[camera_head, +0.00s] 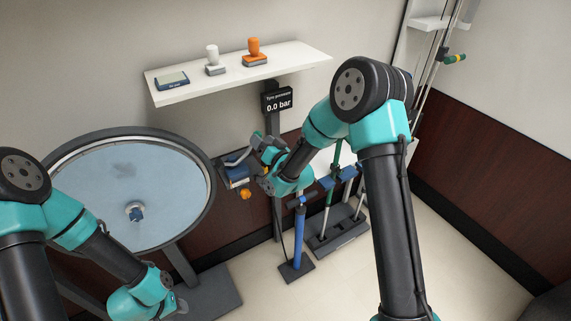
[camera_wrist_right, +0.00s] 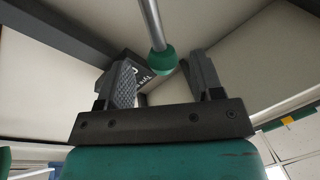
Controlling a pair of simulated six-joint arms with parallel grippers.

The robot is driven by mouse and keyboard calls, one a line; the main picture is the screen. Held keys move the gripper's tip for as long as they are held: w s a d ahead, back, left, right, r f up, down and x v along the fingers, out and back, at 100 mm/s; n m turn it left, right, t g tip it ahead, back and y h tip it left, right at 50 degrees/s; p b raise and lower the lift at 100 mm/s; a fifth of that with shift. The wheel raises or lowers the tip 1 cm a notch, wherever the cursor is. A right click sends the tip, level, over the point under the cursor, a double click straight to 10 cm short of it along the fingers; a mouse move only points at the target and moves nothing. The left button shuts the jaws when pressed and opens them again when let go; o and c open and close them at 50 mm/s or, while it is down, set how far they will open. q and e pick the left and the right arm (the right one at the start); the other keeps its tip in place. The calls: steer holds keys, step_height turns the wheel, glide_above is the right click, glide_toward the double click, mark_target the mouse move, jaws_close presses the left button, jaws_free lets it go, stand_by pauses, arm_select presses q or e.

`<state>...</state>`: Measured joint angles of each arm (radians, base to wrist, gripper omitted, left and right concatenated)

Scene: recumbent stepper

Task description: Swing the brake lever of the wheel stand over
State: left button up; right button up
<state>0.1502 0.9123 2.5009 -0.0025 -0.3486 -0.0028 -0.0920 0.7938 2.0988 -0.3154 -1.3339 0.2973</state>
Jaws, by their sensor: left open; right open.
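The wheel (camera_head: 105,185) stands upright at the left, with a dark rim and a pale blue disc. My right gripper (camera_head: 258,150) is just right of the wheel, near a blue box (camera_head: 238,174). In the right wrist view the same gripper (camera_wrist_right: 160,66) is open. A metal rod with a green ball knob (camera_wrist_right: 162,60) shows between its fingers, with gaps on both sides. It looks like the brake lever, but the head view does not show it clearly. My left gripper (camera_head: 178,305) is low, by the wheel's lower right; its fingertips are barely visible.
A white shelf (camera_head: 300,63) holds a small device and two stamp-like items. A pressure display (camera_head: 278,101) reading 0.0 bar hangs below it.

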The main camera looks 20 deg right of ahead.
steer(key=v, duration=1.4)
steer(key=shift+s, duration=0.2)
steer(key=s+d+f+g+h, duration=0.15)
steer(key=s+f+g, duration=0.3)
steer(key=f, duration=0.45)
steer(key=s+f+g+h, duration=0.25)
steer(key=f+g, duration=0.25)
steer(key=f, duration=0.5)
steer(key=s+f+g, duration=0.4)
steer(key=s, duration=0.3)
steer(key=s+f+g, duration=0.4)
steer(key=s, duration=0.3)
steer(key=shift+s+d, duration=0.3)
steer(key=shift+d, duration=0.15)
